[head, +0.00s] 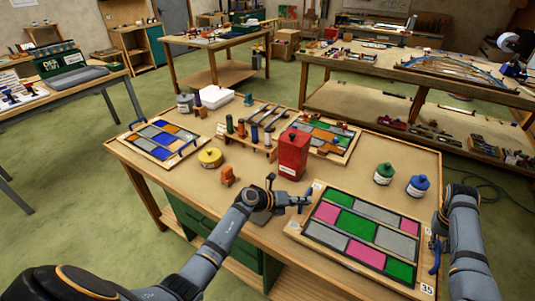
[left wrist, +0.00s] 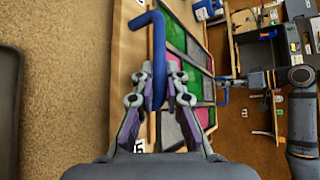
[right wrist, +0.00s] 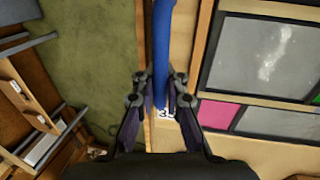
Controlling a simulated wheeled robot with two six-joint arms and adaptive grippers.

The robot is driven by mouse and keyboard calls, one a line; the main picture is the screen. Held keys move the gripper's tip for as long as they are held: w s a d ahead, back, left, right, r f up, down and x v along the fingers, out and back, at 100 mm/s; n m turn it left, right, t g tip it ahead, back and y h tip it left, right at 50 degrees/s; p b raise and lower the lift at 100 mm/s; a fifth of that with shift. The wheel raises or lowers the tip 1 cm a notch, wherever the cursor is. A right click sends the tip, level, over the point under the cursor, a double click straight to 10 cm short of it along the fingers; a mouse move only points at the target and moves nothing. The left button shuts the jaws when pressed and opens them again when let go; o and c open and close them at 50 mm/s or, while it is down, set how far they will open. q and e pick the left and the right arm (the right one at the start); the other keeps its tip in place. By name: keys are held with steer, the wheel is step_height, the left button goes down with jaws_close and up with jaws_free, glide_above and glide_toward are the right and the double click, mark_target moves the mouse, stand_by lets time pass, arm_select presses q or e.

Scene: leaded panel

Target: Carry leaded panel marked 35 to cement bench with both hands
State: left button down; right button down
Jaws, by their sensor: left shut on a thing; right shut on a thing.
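The leaded panel marked 35 (head: 352,224) has green, pink and grey panes in a light wood frame, with a blue handle at each end. It is at the front right of the near bench (head: 170,185); I cannot tell whether it touches the bench top. Its 35 label (head: 428,289) is at the near right corner. My left gripper (head: 307,199) is shut on the left blue handle (left wrist: 158,55). My right gripper (head: 436,248) is shut on the right blue handle (right wrist: 163,45). I cannot tell which bench is the cement bench.
A red canister (head: 293,152) stands just behind the panel, with a green bottle (head: 384,173) and blue bottle (head: 418,186) behind right. Another panel (head: 160,140) lies far left. Other benches stand left (head: 100,82), behind (head: 215,40) and back right (head: 440,80), with green floor between.

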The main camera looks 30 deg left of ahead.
arm_select(q)
steer(key=shift+w+d+f+b, duration=0.15)
steer(key=shift+d+f+b, duration=0.1)
steer(key=shift+f+b, duration=0.35)
arm_select(e)
steer(key=shift+w+a+f, duration=0.2)
steer(key=shift+a+f, duration=0.1)
steer(key=shift+f, duration=0.45)
arm_select(q)
steer(key=c, duration=1.8)
jaws_free()
steer(key=shift+f, duration=0.15)
arm_select(e)
steer(key=c, duration=1.8)
jaws_free()
steer(key=shift+s, duration=0.15)
arm_select(q)
steer(key=o, duration=0.4)
steer(key=shift+s+a, duration=0.1)
steer(key=shift+s, duration=0.2)
arm_select(e)
steer(key=o, duration=0.4)
steer(key=shift+s+r, duration=0.15)
arm_select(q)
steer(key=shift+s+a, duration=0.1)
arm_select(e)
steer(key=shift+s+d, duration=0.1)
